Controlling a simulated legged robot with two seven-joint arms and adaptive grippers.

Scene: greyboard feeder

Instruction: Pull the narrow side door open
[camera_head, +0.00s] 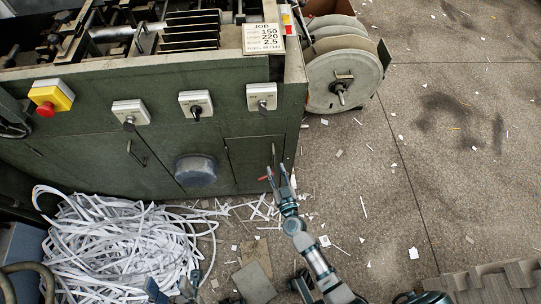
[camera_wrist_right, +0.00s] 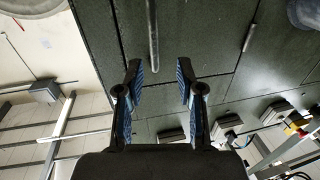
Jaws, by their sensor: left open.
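The narrow side door (camera_head: 247,172) is a dark green panel at the right end of the machine front, and it looks shut. Its upright bar handle (camera_head: 274,154) is near the door's right edge; the handle (camera_wrist_right: 152,38) also shows in the right wrist view. My right gripper (camera_head: 279,174) is open in front of the handle's lower end. In the right wrist view, the handle lies beyond the fingertips (camera_wrist_right: 160,72), roughly centred between them, with no contact visible. My left gripper (camera_head: 174,288) is at the bottom edge over the paper strips, open and partly out of frame.
A round grey cover (camera_head: 196,170) sticks out left of the door. A wider door's handle (camera_head: 136,153) is further left. A heap of white paper strips (camera_head: 120,250) lies below. Reels (camera_head: 343,80) stand at right. The floor (camera_head: 440,150) on the right is open, with scraps.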

